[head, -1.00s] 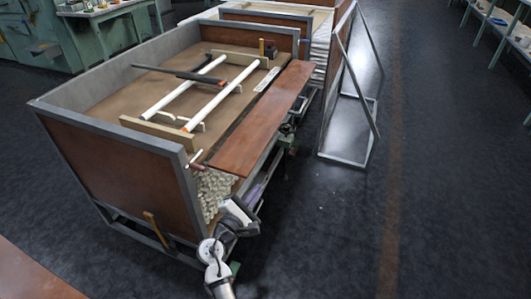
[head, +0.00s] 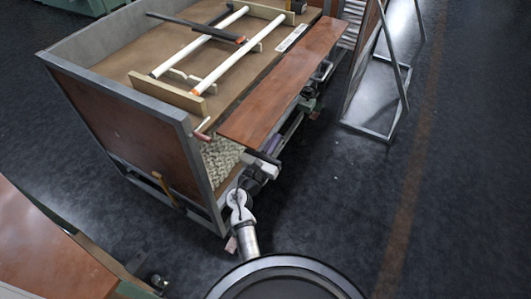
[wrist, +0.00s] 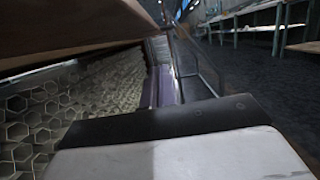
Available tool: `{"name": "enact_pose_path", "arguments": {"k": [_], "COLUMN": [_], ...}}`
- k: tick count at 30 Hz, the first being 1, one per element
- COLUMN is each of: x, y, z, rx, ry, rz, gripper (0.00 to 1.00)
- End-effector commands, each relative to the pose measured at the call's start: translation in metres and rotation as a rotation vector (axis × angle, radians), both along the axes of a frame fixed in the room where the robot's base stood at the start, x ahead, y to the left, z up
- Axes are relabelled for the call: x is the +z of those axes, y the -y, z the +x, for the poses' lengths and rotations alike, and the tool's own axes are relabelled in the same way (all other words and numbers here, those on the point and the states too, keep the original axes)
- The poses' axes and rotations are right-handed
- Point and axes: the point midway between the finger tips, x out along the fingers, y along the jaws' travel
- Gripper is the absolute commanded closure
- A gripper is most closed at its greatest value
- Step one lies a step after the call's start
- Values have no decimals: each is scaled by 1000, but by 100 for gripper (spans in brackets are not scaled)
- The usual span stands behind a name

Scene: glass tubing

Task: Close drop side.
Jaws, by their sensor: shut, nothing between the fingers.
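The drop side is a reddish-brown wooden panel (head: 285,85) along the right side of the crate (head: 185,117). It lies tilted outward, close to flat, with its outer edge over the floor side. My gripper (head: 264,160) is shut and empty, just below the panel's near outer corner. In the wrist view the panel's underside (wrist: 70,35) spans the upper left, above my gripper (wrist: 165,125). I cannot tell whether they touch.
White tubes (head: 220,65) rest on wooden cradles inside the crate. Patterned packing (head: 220,160) shows beneath the panel's near end. A metal frame (head: 372,130) stands to the right. Dark floor between is clear. A brown tabletop (head: 45,250) is at lower left.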

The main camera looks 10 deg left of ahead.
Motion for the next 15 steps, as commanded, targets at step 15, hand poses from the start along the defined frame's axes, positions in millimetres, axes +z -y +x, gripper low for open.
{"name": "enact_pose_path", "arguments": {"k": [15], "x": [43], "y": [3], "z": [9], "rx": [0], "ry": [0], "rz": [1], "gripper": [100]}}
